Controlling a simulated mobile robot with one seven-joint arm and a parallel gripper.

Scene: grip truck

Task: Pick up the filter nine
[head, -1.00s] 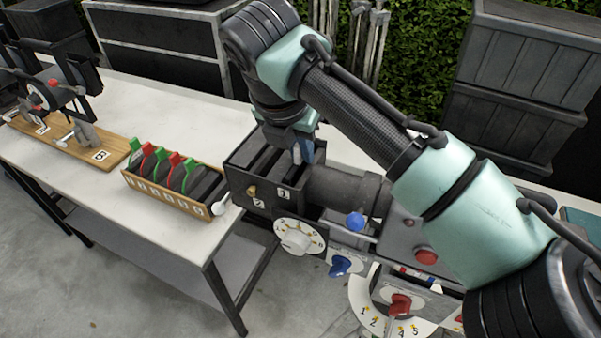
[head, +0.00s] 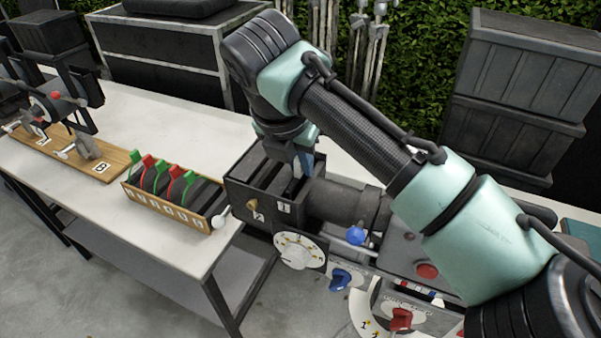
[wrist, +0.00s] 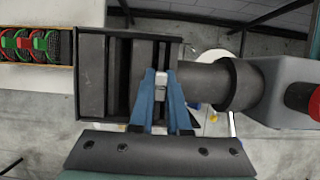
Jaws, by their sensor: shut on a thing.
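My gripper (wrist: 161,82) is over the right part of an open black box (head: 236,186) with slots marked 1 and 2. Its blue fingers are shut on a small pale tab (wrist: 160,78) between them, which looks like the handle of a dark filter in the box. The fingers hide much of it, and no number on it can be read. Other dark plates (wrist: 93,75) stand in the box to the left. A wooden rack (head: 165,208) on the table holds several filters with green and red handles (head: 176,172); their numbers are too small to read.
A dark cylinder (head: 338,201) joins the box on its right. A white dial (head: 298,251), a blue knob (head: 355,236) and a red knob (head: 401,319) are in front and right. The white table (head: 190,125) has clear room behind the rack.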

